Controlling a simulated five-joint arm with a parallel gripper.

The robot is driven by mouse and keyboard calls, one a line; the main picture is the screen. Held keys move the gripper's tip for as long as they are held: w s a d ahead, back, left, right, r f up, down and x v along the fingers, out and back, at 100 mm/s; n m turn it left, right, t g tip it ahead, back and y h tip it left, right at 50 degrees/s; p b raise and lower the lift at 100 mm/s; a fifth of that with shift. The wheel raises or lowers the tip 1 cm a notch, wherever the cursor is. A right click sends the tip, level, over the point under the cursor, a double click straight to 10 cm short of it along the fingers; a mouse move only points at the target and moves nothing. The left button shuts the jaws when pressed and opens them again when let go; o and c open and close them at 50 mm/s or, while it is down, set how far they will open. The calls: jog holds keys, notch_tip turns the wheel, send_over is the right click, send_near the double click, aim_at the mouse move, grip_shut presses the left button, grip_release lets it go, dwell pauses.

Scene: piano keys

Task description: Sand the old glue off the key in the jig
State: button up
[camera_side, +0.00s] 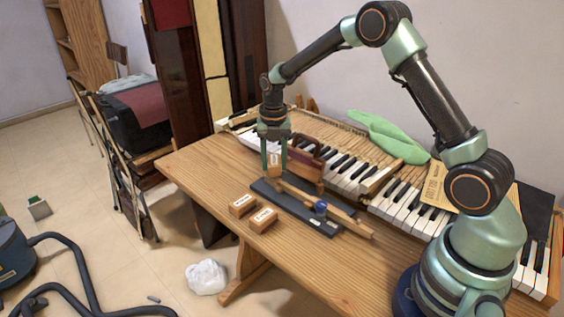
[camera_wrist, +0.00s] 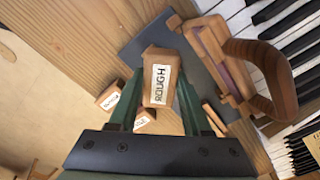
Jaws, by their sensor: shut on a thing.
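My gripper (camera_side: 274,168) is shut on a wooden sanding block (camera_side: 274,158), held near the far left end of the dark jig (camera_side: 266,187). In the wrist view the block (camera_wrist: 160,78) has a label reading ROUGH and sits between the green fingers (camera_wrist: 158,105). The long wooden key (camera_side: 345,219) lies along the jig, with a blue knob (camera_side: 321,206) on it. Any glue on the key is too small to make out. I cannot tell whether the block touches the jig. Two more labelled blocks, one (camera_side: 242,205) and another (camera_side: 263,220), rest on the table in front.
A wooden tool with a looped handle (camera_wrist: 276,75) stands close to my gripper, behind the jig. The table's left part (camera_side: 195,165) is clear.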

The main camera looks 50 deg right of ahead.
jog(key=shift+r, duration=2.75)
